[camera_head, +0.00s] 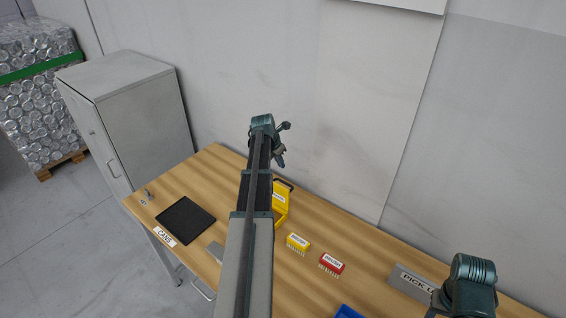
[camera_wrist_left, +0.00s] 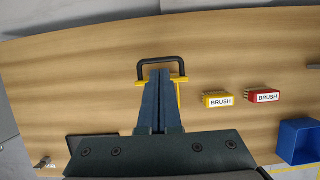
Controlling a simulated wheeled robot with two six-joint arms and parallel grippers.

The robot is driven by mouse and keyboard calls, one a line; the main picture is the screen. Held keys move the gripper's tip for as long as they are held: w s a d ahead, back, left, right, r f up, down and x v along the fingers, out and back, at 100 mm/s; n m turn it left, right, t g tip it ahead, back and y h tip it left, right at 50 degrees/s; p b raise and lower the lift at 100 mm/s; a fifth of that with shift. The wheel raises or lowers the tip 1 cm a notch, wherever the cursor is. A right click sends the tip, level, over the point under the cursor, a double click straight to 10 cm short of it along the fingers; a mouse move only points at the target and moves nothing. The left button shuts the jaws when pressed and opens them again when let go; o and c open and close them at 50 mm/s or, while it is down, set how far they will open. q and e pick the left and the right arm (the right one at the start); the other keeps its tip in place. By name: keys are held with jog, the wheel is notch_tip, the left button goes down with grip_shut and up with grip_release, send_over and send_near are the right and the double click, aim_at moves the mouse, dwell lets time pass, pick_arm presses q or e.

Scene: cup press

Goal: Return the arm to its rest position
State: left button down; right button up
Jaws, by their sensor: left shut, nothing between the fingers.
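My left arm reaches up the middle of the head view, out over the wooden table (camera_head: 330,215). My left gripper (camera_head: 281,163) is at its far end, above the table's back edge, with its fingers pointing down. In the left wrist view its two dark blue fingers (camera_wrist_left: 159,73) are pressed together with nothing between them. Beyond them is a yellow item (camera_head: 281,203) with a black handle (camera_wrist_left: 162,61), partly hidden by the fingers and my arm. I cannot tell the gap, but the gripper seems above it. Part of my right arm shows at bottom right; its gripper is out of view.
A yellow brush (camera_head: 298,242) and a red brush (camera_head: 332,263) lie on the table. A blue bin (camera_wrist_left: 299,141) is nearer the front. A black mat (camera_head: 185,219) lies at the left near a "CANS" label (camera_head: 165,236). A grey cabinet (camera_head: 145,110) stands beyond; a wall is behind.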

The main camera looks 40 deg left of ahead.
dwell(0.3)
pick_arm(q)
jog(key=d+f+m+g+b, duration=0.1)
jog(key=d+f+m+b, duration=0.25)
jog(key=d+m, duration=1)
jog(key=d+f+m+g+b, duration=0.2)
jog(key=d+f+m+b, duration=0.3)
jog(key=d, duration=1.5)
jog(key=s+d+f+m+b, duration=0.1)
jog(key=s+d+f+m, duration=0.1)
jog(key=s+d+m, duration=0.6)
jog(key=s+d+f+m+g+y+b, duration=0.1)
jog(key=s+d+f+m+b, duration=0.1)
jog(key=s+d+m, duration=0.6)
jog(key=d+m, duration=0.6)
jog(key=shift+s+f, duration=0.3)
jog(key=shift+f, duration=0.05)
jog(key=shift+a, duration=0.15)
